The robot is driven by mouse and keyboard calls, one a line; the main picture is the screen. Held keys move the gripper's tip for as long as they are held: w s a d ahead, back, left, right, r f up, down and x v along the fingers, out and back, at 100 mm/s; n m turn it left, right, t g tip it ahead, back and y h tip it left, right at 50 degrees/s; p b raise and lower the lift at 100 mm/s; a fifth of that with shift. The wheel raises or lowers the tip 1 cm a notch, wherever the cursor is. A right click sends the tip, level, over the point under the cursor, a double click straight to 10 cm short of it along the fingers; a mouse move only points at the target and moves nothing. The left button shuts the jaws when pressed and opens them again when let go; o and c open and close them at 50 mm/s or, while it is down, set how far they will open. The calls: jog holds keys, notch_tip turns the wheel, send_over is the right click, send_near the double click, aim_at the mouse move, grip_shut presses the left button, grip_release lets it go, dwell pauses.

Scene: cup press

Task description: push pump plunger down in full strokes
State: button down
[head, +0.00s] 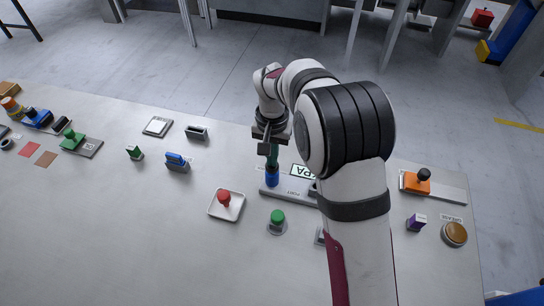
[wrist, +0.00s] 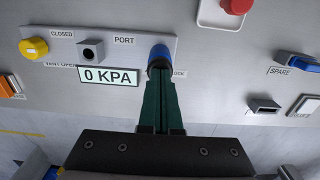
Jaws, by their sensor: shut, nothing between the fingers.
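The blue pump plunger (head: 271,177) stands upright at the left end of a grey plate (head: 294,194) in the head view. In the wrist view the plunger (wrist: 158,55) is at the plate's end, beside the display (wrist: 108,77), which reads 0 KPA. My gripper (head: 272,162) points down, with its dark green fingers shut together and nothing between them. In the wrist view the fingertips (wrist: 162,80) overlap the plunger's top; whether they touch it or hover just above, I cannot tell. The plunger's top is partly hidden by the fingers.
The plate also carries a port block (wrist: 91,51) and a yellow knob (wrist: 33,47) marked for the vent. A red knob (head: 224,199) on a white tray and a green knob (head: 277,216) stand nearby. An orange block (head: 415,182) is right of my arm. The table's front left is clear.

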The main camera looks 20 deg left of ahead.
jog(key=shift+f, duration=0.25)
jog(key=shift+r, duration=2.35)
jog(key=shift+r, duration=0.1)
notch_tip(320, 180, up, 5)
jog(key=shift+f, duration=0.1)
